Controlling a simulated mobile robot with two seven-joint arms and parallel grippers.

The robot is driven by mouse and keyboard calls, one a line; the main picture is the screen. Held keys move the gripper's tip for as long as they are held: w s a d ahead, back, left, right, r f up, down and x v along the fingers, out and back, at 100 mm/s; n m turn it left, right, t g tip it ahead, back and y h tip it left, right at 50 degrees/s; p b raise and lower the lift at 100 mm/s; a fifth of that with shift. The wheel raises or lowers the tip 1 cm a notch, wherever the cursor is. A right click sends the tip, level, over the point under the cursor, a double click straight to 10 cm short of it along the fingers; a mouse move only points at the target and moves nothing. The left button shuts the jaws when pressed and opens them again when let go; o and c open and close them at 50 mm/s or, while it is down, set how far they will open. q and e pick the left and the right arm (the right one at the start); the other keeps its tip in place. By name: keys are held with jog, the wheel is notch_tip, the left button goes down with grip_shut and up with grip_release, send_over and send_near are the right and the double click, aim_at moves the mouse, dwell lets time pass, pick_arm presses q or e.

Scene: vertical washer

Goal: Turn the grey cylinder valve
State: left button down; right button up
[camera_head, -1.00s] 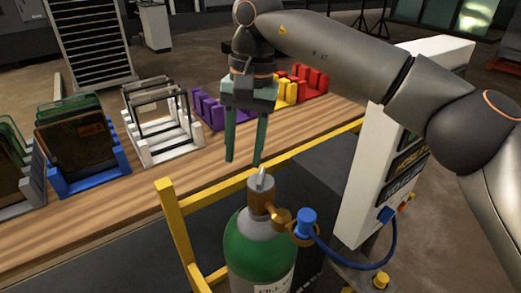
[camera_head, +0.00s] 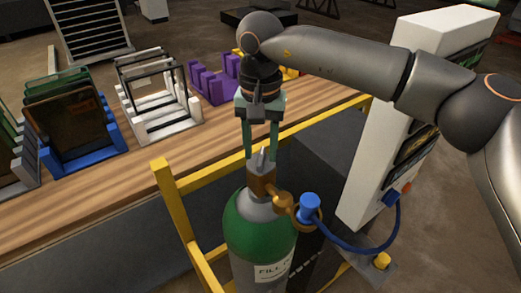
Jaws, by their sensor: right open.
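The grey cylinder valve (camera_head: 262,159) is a small grey piece on top of the brass neck (camera_head: 261,184) of a green gas cylinder (camera_head: 250,229). My right gripper (camera_head: 261,156) points straight down over the valve, with its two green fingers open. The fingertips are at about the height of the valve, one on each side of it in the picture. Whether they touch it I cannot tell. My left gripper is not in view.
A yellow frame (camera_head: 179,215) stands around the cylinder. A blue knob (camera_head: 309,206) and blue hose sit right of the neck, near a white cabinet (camera_head: 391,130). Behind, a wooden table (camera_head: 199,142) holds white, blue and purple racks.

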jog(key=shift+f, duration=0.6)
grip_shut()
